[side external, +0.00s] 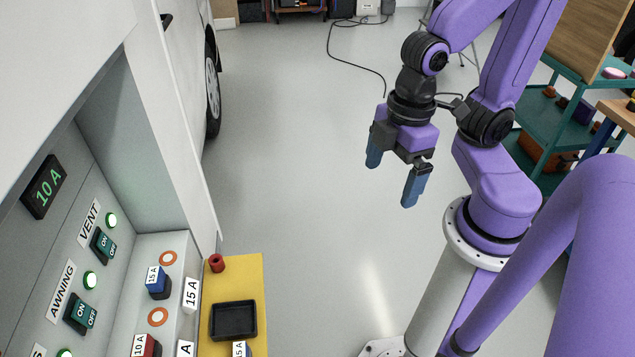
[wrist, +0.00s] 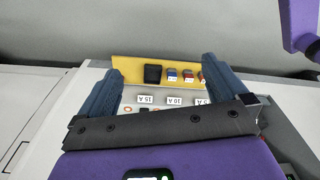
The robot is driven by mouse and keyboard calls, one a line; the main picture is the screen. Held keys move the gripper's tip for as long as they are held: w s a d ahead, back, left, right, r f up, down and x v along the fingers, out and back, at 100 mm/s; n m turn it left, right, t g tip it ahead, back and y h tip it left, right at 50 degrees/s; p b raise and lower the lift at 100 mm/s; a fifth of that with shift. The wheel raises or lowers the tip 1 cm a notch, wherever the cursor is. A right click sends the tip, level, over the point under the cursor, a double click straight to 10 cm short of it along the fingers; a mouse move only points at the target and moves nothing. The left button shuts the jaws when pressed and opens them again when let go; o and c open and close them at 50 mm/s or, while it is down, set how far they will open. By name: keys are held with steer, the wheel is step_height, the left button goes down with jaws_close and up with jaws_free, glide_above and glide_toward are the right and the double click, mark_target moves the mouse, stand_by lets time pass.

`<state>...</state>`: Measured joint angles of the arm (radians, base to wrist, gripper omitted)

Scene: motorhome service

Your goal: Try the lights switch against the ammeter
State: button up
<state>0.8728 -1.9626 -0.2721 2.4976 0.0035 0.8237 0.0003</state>
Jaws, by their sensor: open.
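My gripper (side external: 392,185) is open and empty, in the air well right of the panel. Its spread fingers also frame the wrist view (wrist: 160,65).
A blue 15 A fuse (side external: 158,283) and a red 10 A fuse (side external: 146,347) sit on the ledge below the panel. A yellow shelf (side external: 240,280) holds a black tray (side external: 233,320) and a red cylinder (side external: 217,263). The floor between panel and arm is clear.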

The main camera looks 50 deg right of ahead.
steer(key=shift+s+d+r, duration=0.2)
steer(key=shift+s+d, duration=0.45)
steer(key=shift+d, duration=0.25)
steer(key=shift+a, duration=0.1)
jaws_close()
steer(key=w+a+f+m+t+y, duration=0.1)
steer(key=w+a+f+m+y, duration=0.15)
steer(key=a, duration=0.75)
steer(key=w+a+f+m+y, duration=0.2)
steer(key=a+m, duration=0.2)
steer(key=a, duration=0.6)
steer(key=w+a+f+m+t+y, duration=0.1)
steer(key=w+a+f+m+y, duration=0.15)
steer(key=a, duration=0.75)
steer(key=w+a+f+m+t+y, duration=0.1)
steer(key=w+a+f+m+t, duration=0.1)
steer(key=a+f+m+t, duration=0.2)
steer(key=w+a+f+m+t+y, duration=0.1)
steer(key=a+f+m+t+y, duration=0.1)
steer(key=a+f+m+t, duration=0.3)
steer(key=shift+w+a+f+m+y, duration=0.3)
steer(key=shift+a+m, duration=1.4)
steer(key=shift+a, duration=1.45)
steer(key=shift+r, duration=0.1)
